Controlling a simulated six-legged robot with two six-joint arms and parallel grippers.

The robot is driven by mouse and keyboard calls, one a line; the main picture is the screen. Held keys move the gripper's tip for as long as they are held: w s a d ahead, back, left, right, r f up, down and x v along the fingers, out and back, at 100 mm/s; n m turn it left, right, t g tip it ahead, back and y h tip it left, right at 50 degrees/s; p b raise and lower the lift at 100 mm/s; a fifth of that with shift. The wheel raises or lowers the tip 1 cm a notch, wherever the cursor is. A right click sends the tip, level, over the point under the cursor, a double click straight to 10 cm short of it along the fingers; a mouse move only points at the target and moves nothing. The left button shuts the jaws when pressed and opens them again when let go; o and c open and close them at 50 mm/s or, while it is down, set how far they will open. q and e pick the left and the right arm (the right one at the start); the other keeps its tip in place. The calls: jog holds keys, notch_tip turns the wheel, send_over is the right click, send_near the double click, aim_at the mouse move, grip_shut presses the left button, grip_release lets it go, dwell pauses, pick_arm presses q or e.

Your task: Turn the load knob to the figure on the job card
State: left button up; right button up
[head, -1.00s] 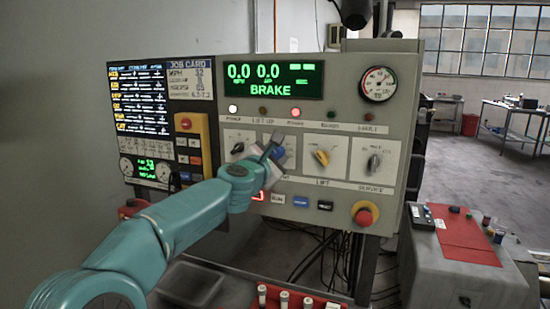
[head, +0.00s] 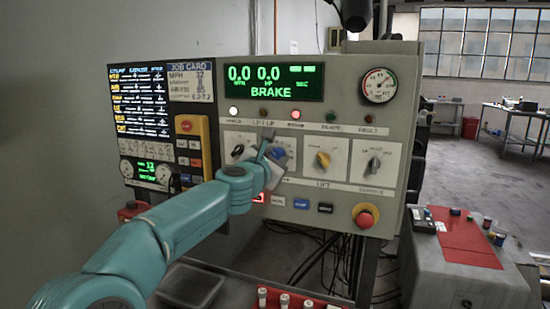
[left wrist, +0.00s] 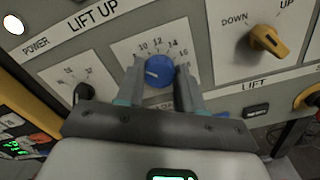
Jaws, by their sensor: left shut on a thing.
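The load knob is the blue knob (left wrist: 159,70) on a white plate, with a scale reading 10, 12, 14 and 16 around its top. A pale mark shows on its left side. In the head view the blue knob (head: 278,153) is partly behind my left gripper (head: 274,148). In the left wrist view my left gripper (left wrist: 160,77) has one finger on each side of the knob and is shut on it. The job card (head: 191,81) is at the panel's upper left; its small figures are hard to read for certain. My right gripper is not in view.
A black knob (head: 238,150) is left of the blue one, and a yellow lift knob (head: 323,159) is right of it. The green display (head: 273,82) reads 0.0, 0.0 and BRAKE. A red stop button (head: 365,216) is at lower right.

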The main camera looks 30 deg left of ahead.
pick_arm(q)
jog(key=o, duration=1)
jog(key=shift+f, duration=0.1)
jog(key=shift+s, duration=0.1)
jog(key=shift+s+b, duration=0.3)
jog(key=shift+s, duration=0.05)
jog(key=b+v, duration=0.2)
jog(key=v, duration=1.3)
jog(key=shift+s, duration=0.25)
